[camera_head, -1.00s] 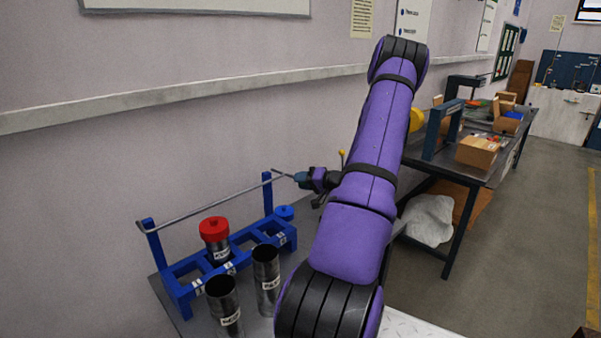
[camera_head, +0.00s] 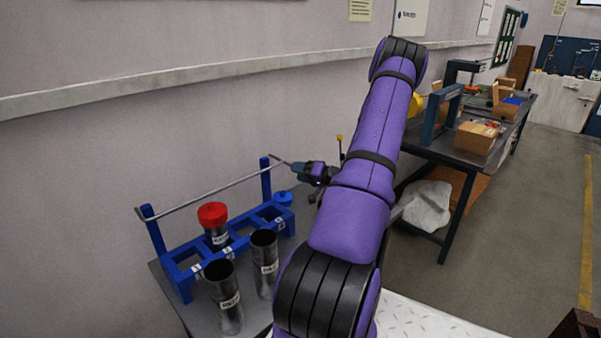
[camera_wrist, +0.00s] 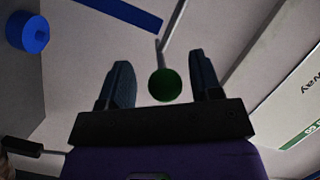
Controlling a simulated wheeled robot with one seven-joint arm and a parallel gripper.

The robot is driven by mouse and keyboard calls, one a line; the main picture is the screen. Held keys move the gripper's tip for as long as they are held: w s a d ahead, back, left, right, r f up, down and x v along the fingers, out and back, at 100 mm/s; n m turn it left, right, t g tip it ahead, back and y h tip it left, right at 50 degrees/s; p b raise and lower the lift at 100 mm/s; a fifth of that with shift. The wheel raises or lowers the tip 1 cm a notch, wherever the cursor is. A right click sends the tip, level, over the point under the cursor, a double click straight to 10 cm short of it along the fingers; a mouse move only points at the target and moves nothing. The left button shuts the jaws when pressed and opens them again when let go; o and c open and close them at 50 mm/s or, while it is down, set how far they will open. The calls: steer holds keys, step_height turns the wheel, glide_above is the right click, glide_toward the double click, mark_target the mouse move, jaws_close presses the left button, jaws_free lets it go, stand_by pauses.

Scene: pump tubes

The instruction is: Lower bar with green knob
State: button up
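The green knob (camera_wrist: 165,84) sits between the two fingers of my gripper (camera_wrist: 160,60) in the wrist view. The fingers are open, with a visible gap on each side of the knob. The metal bar (camera_wrist: 174,28) runs up from the knob in that view. In the head view the bar (camera_head: 205,193) lies raised across the two posts of the blue rack (camera_head: 156,236). Its bent right end reaches my gripper (camera_head: 298,169), just right of the right post. The knob is not discernible in the head view.
A red-capped tube (camera_head: 213,216) stands in the rack. Two open dark tubes, one left (camera_head: 222,290) and one right (camera_head: 265,255), stand in front. A blue cap (camera_head: 283,198) is at the rack's right end. The wall is close behind; another workbench (camera_head: 440,150) stands at right.

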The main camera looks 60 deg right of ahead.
steer(key=shift+s, duration=0.1)
steer(key=s+r, duration=0.1)
steer(key=s, duration=0.9)
steer(key=shift+s+d, duration=0.3)
steer(key=shift+d, duration=0.05)
